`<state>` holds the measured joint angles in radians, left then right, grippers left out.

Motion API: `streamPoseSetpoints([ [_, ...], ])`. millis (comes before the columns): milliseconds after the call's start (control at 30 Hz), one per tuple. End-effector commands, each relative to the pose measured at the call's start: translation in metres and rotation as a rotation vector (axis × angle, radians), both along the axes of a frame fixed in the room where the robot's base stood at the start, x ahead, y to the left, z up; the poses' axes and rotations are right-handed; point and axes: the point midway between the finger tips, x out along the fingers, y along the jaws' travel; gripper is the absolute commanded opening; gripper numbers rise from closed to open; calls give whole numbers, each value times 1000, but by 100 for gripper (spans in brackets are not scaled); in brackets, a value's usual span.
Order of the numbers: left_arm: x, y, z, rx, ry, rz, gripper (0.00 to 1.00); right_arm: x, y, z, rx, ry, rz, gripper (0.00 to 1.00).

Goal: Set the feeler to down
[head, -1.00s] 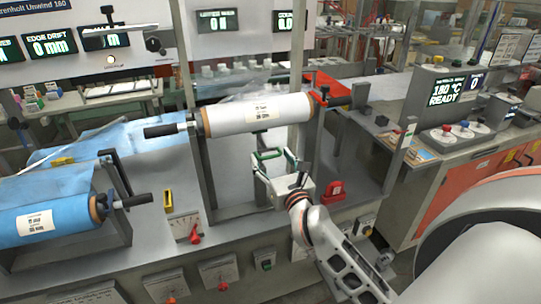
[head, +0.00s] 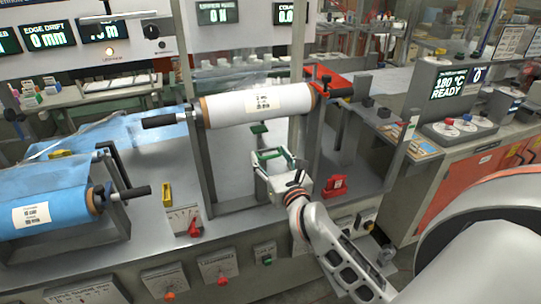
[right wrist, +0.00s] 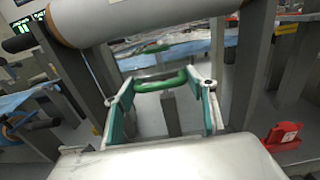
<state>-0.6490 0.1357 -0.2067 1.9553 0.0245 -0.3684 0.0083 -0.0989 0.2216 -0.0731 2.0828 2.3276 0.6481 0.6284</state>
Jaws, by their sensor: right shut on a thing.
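A green bar handle (head: 269,154), which looks like the feeler's grip, is below the white film roll (head: 235,106). It also shows in the right wrist view (right wrist: 161,83), spanning between the fingers. My right gripper (head: 273,158) is shut on this handle, with a teal-padded finger at each end of it. A grey post (right wrist: 170,115) stands below the handle in the wrist view. A separate green piece (head: 259,128) shows just under the roll, behind the handle. How the handle joins the machine is hidden. My left gripper is not in view.
A red block (head: 335,186) sits on the deck right of my gripper. Grey uprights (head: 199,165) flank the roll. A blue film roll (head: 45,208) is at the left.

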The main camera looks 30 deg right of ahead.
Motion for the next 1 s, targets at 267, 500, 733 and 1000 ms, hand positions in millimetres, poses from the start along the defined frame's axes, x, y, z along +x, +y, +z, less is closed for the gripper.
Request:
streamPoseSetpoints([
  [267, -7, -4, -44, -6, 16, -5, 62, 0, -1, -54, -1, 8, -2, 17],
  [500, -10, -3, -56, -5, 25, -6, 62, 0, -2, -67, -2, 7, -3, 17],
  [733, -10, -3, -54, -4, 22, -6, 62, -1, -2, -68, -1, 9, -3, 17],
  [1000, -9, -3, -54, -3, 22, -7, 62, -1, -1, -67, 0, 8, -2, 62],
])
